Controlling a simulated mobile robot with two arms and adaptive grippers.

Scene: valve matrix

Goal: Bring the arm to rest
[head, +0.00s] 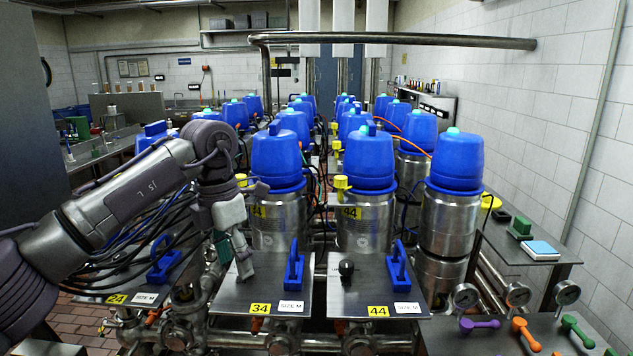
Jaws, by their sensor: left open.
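My left arm reaches in from the left. My left gripper (240,266) points down over the left part of the plate marked 34 (272,292), in front of a blue-capped valve (277,160). It is open, and I see nothing held in it. The fingers hide part of the plate, and I cannot tell whether they touch anything there. A blue handle (293,268) stands on that plate, right of the gripper. My right gripper is not in view.
The plate marked 44 (375,290) carries a black knob (346,268) and a blue handle (398,266). Rows of blue-capped valves extend behind. Gauges (517,294) and coloured wrenches (525,333) are at the lower right. Cables hang close to my arm on the left.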

